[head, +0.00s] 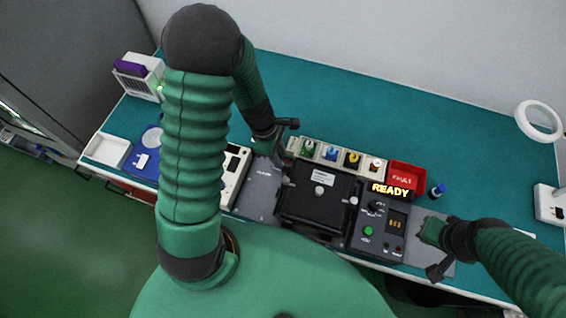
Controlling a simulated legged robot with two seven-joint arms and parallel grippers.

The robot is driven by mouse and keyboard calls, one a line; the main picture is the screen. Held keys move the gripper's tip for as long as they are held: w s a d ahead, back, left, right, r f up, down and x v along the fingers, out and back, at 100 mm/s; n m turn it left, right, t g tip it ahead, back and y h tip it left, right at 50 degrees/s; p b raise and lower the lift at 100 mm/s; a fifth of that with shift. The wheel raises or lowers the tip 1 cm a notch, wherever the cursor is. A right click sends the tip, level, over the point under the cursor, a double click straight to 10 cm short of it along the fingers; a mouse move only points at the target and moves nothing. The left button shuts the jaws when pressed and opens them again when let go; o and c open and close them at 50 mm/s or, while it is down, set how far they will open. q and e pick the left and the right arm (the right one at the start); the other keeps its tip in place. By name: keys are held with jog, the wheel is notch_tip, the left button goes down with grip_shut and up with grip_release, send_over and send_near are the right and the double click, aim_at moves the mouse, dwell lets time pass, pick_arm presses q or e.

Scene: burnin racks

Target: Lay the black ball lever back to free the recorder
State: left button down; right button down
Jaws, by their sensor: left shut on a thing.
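The recorder looks to be the black box (318,197) with a white label and a round light knob on top, held in a dark frame at the middle of the bench. My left gripper (273,163) is at the box's back left corner, pointing down. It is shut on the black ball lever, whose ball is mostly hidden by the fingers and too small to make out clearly. My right gripper (430,232) hangs low over a grey pad at the right front of the bench. Its fingers are too small to tell open from shut.
A control panel with a lit READY sign (390,189) stands right of the box. Behind are a row of coloured connectors (352,159) and a red FAULTS tray (407,176). A grey plate (262,188) lies left. The teal bench (450,140) is clear at the back.

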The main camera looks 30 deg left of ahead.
pick_arm(q)
jog(key=shift+a, duration=0.25)
jog(key=shift+a+f, duration=0.1)
jog(key=shift+a, duration=0.3)
jog(key=shift+s+a+f, duration=0.15)
jog(key=shift+s+a, duration=0.05)
jog(key=shift+a, duration=0.45)
jog(key=shift+s+a+f+b, duration=0.25)
jog(key=shift+a+f+b, duration=0.2)
jog(key=shift+a, duration=0.4)
jog(key=shift+s+a+f+b, duration=0.2)
jog(key=shift+a+f+b, duration=0.3)
jog(key=shift+a+f, duration=0.3)
jog(key=shift+s+a+f+b, duration=0.1)
jog(key=shift+a+f+b, duration=0.1)
jog(key=shift+f+b, duration=0.25)
jog(key=shift+s+a+f+b, duration=0.15)
jog(key=shift+f+b, duration=0.1)
jog(key=shift+f, duration=0.35)
jog(key=shift+w, duration=0.15)
